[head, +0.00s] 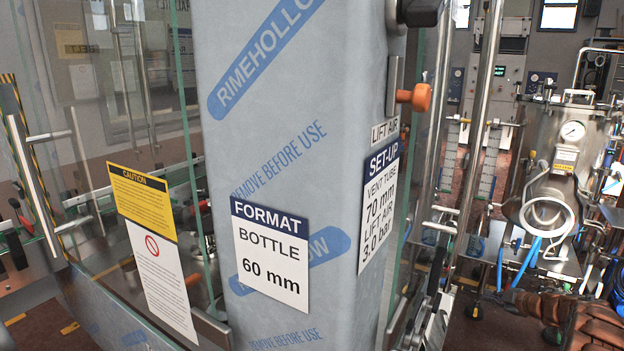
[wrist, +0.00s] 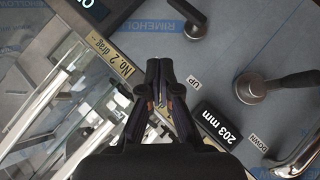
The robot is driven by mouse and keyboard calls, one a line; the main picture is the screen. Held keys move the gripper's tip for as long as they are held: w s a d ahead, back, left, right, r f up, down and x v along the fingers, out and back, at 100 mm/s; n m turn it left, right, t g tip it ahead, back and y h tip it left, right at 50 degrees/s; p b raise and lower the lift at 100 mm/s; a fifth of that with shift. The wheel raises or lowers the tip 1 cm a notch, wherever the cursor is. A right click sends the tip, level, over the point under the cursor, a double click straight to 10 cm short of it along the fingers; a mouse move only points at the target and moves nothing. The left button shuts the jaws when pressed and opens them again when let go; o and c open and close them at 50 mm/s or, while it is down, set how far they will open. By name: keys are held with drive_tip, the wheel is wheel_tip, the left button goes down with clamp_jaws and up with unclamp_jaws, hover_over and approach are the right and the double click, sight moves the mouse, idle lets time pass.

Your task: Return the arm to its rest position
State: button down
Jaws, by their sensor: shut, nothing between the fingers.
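My gripper (wrist: 159,72) shows in the wrist view with its two dark fingers together and nothing between them. It is in front of a film-wrapped panel (wrist: 225,65). To its right are a black plate reading 203 mm (wrist: 216,124) and a dark lever handle (wrist: 275,86). I cannot make out the gripper in the head view.
The head view shows a wrapped column (head: 285,130) with a FORMAT BOTTLE 60 mm card (head: 270,255), and an orange knob (head: 416,97) sticking out. A metal vessel with a gauge (head: 573,131) stands at right. In the wrist view, a second lever (wrist: 195,29) is above the fingers.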

drive_tip(key=w+a+r+m+t+h, duration=0.1)
drive_tip(key=w+r+m+h, duration=0.15)
drive_tip(key=r, duration=0.65)
drive_tip(key=w+a+r+m+t+h, duration=0.1)
drive_tip(key=w+a+r+m+h, duration=0.2)
drive_tip(key=r, duration=0.6)
drive_tip(key=s+a+r+m+g+h, duration=0.1)
drive_tip(key=s+a+r+m+h, duration=0.1)
drive_tip(key=r, duration=0.3)
drive_tip(key=s+a+r+m+g+h, duration=0.1)
drive_tip(key=s+a+r+m+h, duration=0.1)
drive_tip(key=a+r, duration=0.15)
drive_tip(key=s+a+f+m+g+y, duration=0.1)
drive_tip(key=s+a+g, duration=0.3)
drive_tip(key=s+a, duration=0.8)
drive_tip(key=s+a+f+m+g+y, duration=0.2)
drive_tip(key=s+a, duration=1)
drive_tip(key=s, duration=1.3)
drive_tip(key=s+a+f+m+g+y, duration=0.1)
drive_tip(key=s+a+f+g+y, duration=0.2)
drive_tip(key=s+a, duration=0.9)
drive_tip(key=s+f+g, duration=0.2)
drive_tip(key=s+g, duration=0.2)
drive_tip(key=s, duration=0.2)
drive_tip(key=shift+s+m, duration=0.25)
drive_tip(key=shift+m, duration=0.1)
